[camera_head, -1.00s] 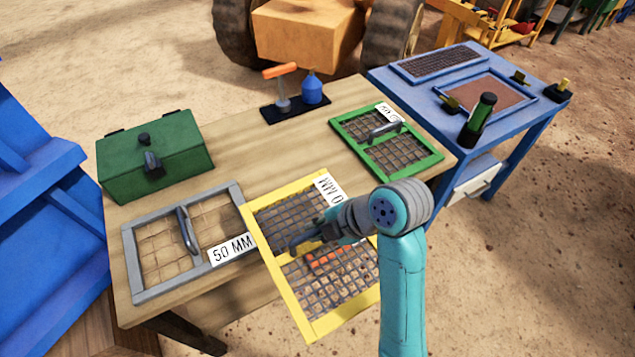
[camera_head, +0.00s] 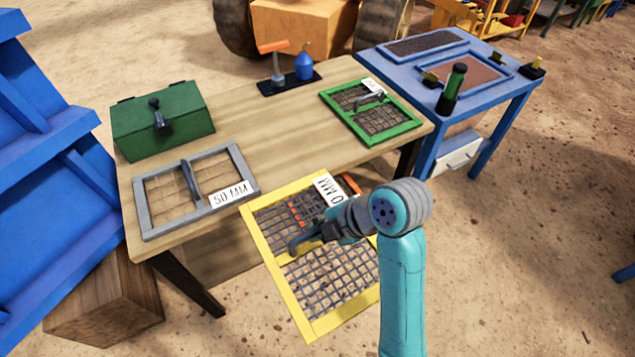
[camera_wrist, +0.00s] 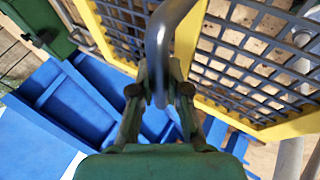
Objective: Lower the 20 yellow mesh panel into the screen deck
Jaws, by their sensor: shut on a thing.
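The yellow mesh panel (camera_head: 262,246) hangs in front of the wooden table's near edge in the head view, partly hidden by my arm. Its white label is partly covered, so I cannot read all of it. In the wrist view the yellow panel (camera_wrist: 276,130) has a curved grey handle (camera_wrist: 160,45). The screen deck may be the blue table's frame (camera_head: 515,90) with a reddish-brown inset at the right back; I cannot tell.
On the wooden table (camera_head: 240,120) lie a grey 50 MM panel (camera_head: 150,232) and a green panel (camera_head: 345,130), beside a green box (camera_head: 185,130). A dark bottle (camera_head: 452,88) stands on the blue table. Blue machinery (camera_head: 40,190) is at left. Bare ground lies at right.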

